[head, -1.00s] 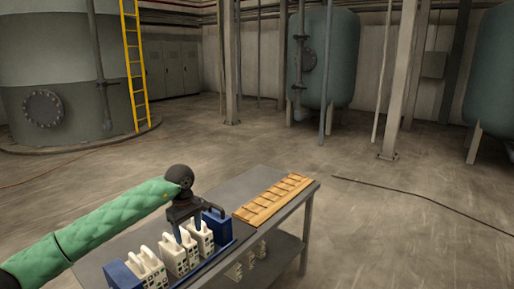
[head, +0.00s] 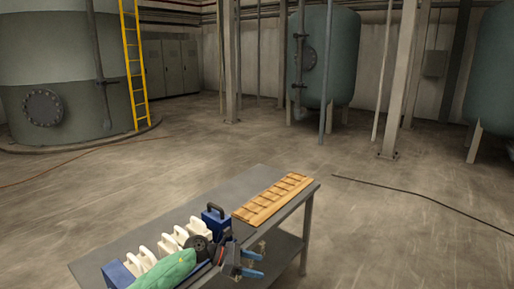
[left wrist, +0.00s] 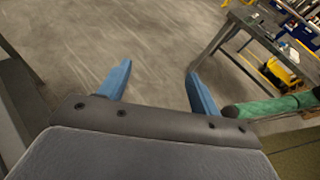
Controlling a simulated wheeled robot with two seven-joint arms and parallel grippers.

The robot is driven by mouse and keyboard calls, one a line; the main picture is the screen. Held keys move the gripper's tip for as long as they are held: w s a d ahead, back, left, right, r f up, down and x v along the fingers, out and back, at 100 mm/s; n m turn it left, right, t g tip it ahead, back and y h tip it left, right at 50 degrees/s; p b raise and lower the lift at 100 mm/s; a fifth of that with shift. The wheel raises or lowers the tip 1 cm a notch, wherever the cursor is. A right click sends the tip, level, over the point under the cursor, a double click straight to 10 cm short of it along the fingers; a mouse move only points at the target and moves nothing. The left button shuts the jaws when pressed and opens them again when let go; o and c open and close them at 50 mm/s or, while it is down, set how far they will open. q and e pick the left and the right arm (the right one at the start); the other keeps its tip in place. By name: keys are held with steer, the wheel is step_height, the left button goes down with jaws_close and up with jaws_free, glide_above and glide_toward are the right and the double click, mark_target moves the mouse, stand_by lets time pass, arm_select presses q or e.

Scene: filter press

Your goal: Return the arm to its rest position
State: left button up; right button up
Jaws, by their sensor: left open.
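My left arm in its green sleeve (head: 168,272) reaches in low over the front part of the table. My left gripper (head: 253,265) is at the table's right long edge, pointing right, with its two blue fingers apart and nothing between them. The left wrist view also shows this gripper (left wrist: 158,88) open and empty, with bare floor beyond the fingers. My right gripper is not in view.
The grey table (head: 160,222) carries a row of white handled blocks (head: 200,227), partly hidden by my arm, between blue end pieces (head: 216,220). A slotted wooden board (head: 275,198) lies at its far end. Open floor (head: 400,240) lies to the right.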

arm_select(q)
steer(key=s+a+f+m+t+y, duration=0.3)
steer(key=a+f+m+t+y, duration=0.1)
steer(key=f+m, duration=0.7)
steer(key=s+a+f+m+t+y, duration=0.25)
steer(key=a+f+m+t, duration=0.2)
steer(key=f+m, duration=0.65)
steer(key=s+a+f+m+t+y, duration=0.2)
steer(key=a+f+m+t+y, duration=0.25)
steer(key=f+m, duration=0.65)
steer(key=s+a+f+n+g+y, duration=0.35)
steer(key=s+f+n+g, duration=0.3)
steer(key=s+f, duration=1.05)
steer(key=s+f+n+g, duration=0.2)
steer(key=s+f, duration=0.1)
steer(key=s, duration=0.8)
steer(key=s+f+n+g+h, duration=0.1)
steer(key=s+f+n+g, duration=0.2)
steer(key=s, duration=0.8)
steer(key=shift+a, duration=0.4)
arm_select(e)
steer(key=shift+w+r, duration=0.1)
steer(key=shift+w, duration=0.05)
